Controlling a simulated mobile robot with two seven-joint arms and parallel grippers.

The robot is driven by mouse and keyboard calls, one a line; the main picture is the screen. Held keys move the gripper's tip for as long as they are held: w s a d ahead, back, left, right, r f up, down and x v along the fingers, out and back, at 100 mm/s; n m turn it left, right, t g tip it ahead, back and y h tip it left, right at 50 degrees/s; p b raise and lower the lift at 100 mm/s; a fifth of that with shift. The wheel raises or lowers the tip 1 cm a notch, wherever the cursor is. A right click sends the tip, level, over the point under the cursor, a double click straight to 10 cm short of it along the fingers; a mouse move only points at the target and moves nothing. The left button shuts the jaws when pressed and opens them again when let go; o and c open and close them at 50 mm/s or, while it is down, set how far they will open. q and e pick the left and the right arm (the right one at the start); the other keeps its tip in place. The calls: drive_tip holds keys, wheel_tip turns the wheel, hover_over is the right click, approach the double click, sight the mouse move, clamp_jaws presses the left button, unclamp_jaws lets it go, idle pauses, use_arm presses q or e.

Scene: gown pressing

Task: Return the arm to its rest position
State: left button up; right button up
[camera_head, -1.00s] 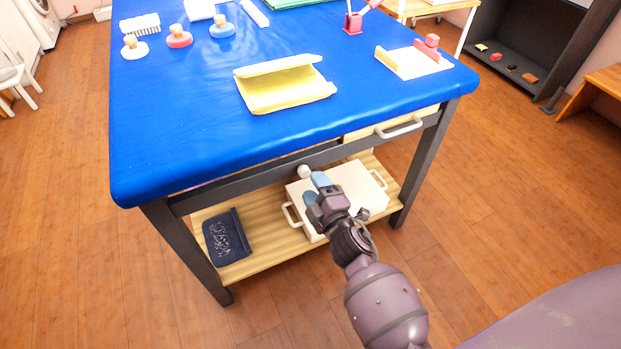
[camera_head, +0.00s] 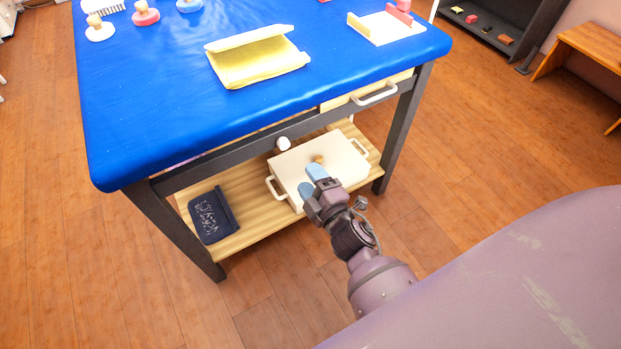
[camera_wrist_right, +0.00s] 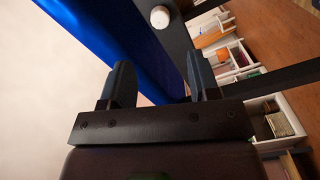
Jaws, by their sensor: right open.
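My right gripper (camera_head: 312,183) is in front of the blue table, at about the height of its lower shelf in the head view. Its two blue-tipped fingers are apart with nothing between them. In the right wrist view the fingers of the right gripper (camera_wrist_right: 158,88) also stand apart and empty. The blue table top (camera_head: 160,110) lies beyond the gripper, and a white round knob (camera_head: 283,143) on the table's front rail is just past the fingertips. The knob also shows in the right wrist view (camera_wrist_right: 160,17). My left gripper is not in view.
A white case with handles (camera_head: 340,160) and a dark blue tray-like piece (camera_head: 212,216) lie on the wooden lower shelf (camera_head: 250,222). A yellow folded piece (camera_head: 255,66) lies on the table. A drawer handle (camera_head: 375,94) juts from the front. The floor (camera_head: 480,150) right of the table is clear.

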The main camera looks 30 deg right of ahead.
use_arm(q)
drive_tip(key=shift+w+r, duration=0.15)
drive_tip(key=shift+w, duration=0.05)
use_arm(e)
drive_tip(key=s+d+f+m+g, duration=0.1)
drive_tip(key=s+d+m+g, duration=0.2)
drive_tip(key=s, duration=0.6)
drive_tip(key=s+d+f+m+g, duration=0.1)
drive_tip(key=s+m+g, duration=0.3)
drive_tip(key=s, duration=0.5)
drive_tip(key=s+d+m+g, duration=0.1)
drive_tip(key=s+d+m, duration=0.1)
drive_tip(key=s+m, duration=0.6)
use_arm(q)
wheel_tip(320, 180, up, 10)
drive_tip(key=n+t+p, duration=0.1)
drive_tip(key=p, duration=1.1)
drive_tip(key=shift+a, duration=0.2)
use_arm(e)
wheel_tip(320, 180, up, 10)
drive_tip(key=n+t, duration=0.1)
drive_tip(key=shift+s+d+f+n+h, duration=0.25)
drive_tip(key=shift+s+d+n+h, duration=0.05)
drive_tip(key=shift+s, duration=0.05)
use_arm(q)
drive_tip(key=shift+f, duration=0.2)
use_arm(e)
drive_tip(key=shift+f, duration=0.1)
